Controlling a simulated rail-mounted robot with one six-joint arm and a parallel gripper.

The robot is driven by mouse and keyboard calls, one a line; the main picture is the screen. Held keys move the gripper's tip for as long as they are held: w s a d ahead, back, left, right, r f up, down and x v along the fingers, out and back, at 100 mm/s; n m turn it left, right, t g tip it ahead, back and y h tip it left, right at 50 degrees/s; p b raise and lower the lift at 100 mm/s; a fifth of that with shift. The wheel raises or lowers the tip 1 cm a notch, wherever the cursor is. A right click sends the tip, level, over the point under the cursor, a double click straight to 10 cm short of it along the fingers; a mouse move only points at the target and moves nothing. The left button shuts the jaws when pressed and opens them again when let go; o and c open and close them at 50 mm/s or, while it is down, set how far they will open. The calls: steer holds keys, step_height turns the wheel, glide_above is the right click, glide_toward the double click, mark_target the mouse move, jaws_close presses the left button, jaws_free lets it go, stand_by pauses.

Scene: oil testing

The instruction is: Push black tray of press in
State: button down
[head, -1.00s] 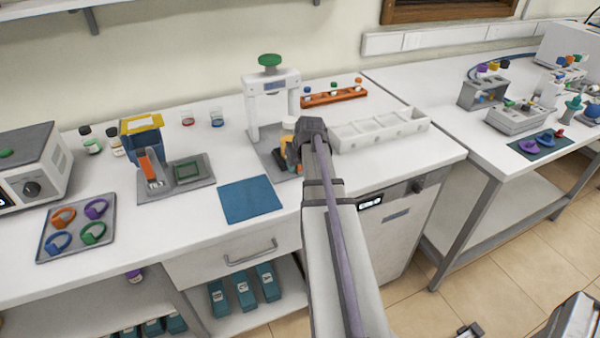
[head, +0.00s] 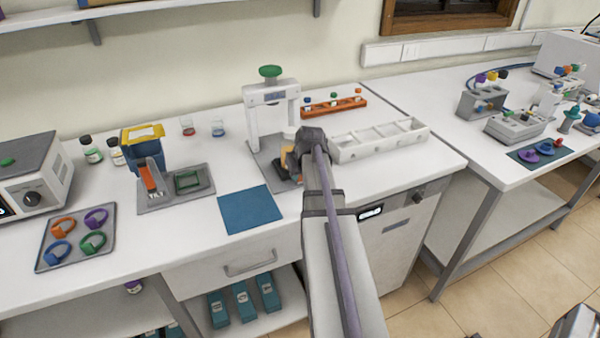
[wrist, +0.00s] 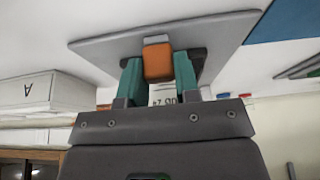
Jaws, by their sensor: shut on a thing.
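The white press (head: 272,97) with a green knob (head: 270,71) stands on a grey base plate (head: 258,158) on the left bench. My gripper (head: 290,170) is at the front right of the press, low over its base. In the wrist view my gripper (wrist: 158,72) has its teal fingers shut on an orange block (wrist: 157,58), low at the grey plate (wrist: 105,45). A dark part (wrist: 198,60), perhaps the black tray, shows behind the fingers. Most of the tray is hidden by my gripper in the head view.
A white compartment box (head: 380,140) stands close to the right of my gripper. An orange rack (head: 333,105) is behind it. A blue mat (head: 250,209) lies front left of the press. A grey holder tray (head: 188,187) is further left. The bench front edge runs below.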

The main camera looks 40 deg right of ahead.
steer(key=shift+w, duration=0.15)
steer(key=w+d, duration=0.1)
steer(key=w, duration=0.4)
steer(key=w+d, duration=0.2)
steer(key=w, duration=0.3)
steer(key=w+d, duration=0.1)
steer(key=w, duration=0.4)
steer(key=shift+w+d+r, duration=0.1)
steer(key=shift+w+d, duration=0.15)
steer(key=shift+d, duration=0.1)
steer(key=c, duration=1.1)
jaws_free()
steer(key=shift+w, duration=0.15)
steer(key=shift+o, duration=1.3)
steer(key=p+v, duration=1)
steer(key=shift+s+r, duration=0.25)
steer(key=shift+s, duration=0.05)
steer(key=shift+a, duration=0.1)
